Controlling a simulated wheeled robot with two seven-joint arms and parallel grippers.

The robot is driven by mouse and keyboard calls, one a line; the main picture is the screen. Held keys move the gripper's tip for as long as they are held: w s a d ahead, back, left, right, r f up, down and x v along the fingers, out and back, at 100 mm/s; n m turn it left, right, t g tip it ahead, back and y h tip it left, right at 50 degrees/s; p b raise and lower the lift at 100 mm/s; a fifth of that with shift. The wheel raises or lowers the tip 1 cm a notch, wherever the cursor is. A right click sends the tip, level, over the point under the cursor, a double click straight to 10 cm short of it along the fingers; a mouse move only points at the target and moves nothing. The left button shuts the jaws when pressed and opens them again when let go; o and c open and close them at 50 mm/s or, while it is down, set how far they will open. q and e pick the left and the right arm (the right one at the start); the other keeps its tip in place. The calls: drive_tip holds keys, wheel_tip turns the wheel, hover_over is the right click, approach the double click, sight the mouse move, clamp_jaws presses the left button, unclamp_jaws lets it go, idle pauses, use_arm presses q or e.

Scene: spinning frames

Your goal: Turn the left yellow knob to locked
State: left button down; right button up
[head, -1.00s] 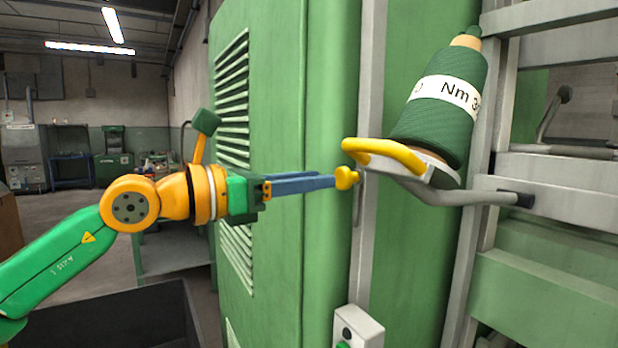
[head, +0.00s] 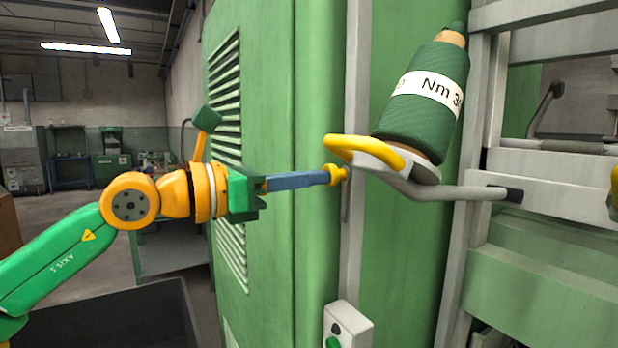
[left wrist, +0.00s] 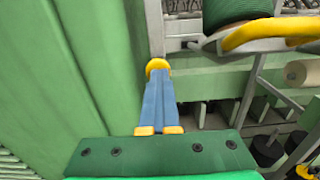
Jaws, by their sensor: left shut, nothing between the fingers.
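The left yellow knob (head: 338,174) sits on the grey upright strip at the green cabinet's edge, just left of the yellow ring guide. Its lobes now stand roughly upright in the head view. My left gripper (head: 328,178) is shut, with its blue fingers level and pointing right at the knob. The fingertips meet the knob's near side in the picture; I cannot tell if they touch it. In the left wrist view the knob (left wrist: 157,66) shows just beyond the tips of the closed fingers. My right gripper is not in view.
A green yarn cone (head: 425,105) leans on a plate beside the yellow ring guide (head: 365,152), close right of the knob. A grey bent arm (head: 450,191) runs below. A switch box (head: 345,325) is lower down. A dark open bin (head: 130,315) stands at lower left.

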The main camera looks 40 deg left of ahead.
use_arm(q)
drive_tip(key=shift+r, duration=0.1)
idle(0.3)
drive_tip(key=c, duration=1.5)
unclamp_jaws()
drive_tip(key=o, duration=0.7)
drive_tip(key=shift+s+d+r, duration=0.1)
drive_tip(key=shift+d, duration=0.15)
drive_tip(key=shift+o, duration=0.2)
drive_tip(key=shift+a, duration=0.2)
drive_tip(key=b+v, duration=0.4)
drive_tip(key=v, duration=0.3)
drive_tip(key=shift+b, duration=0.3)
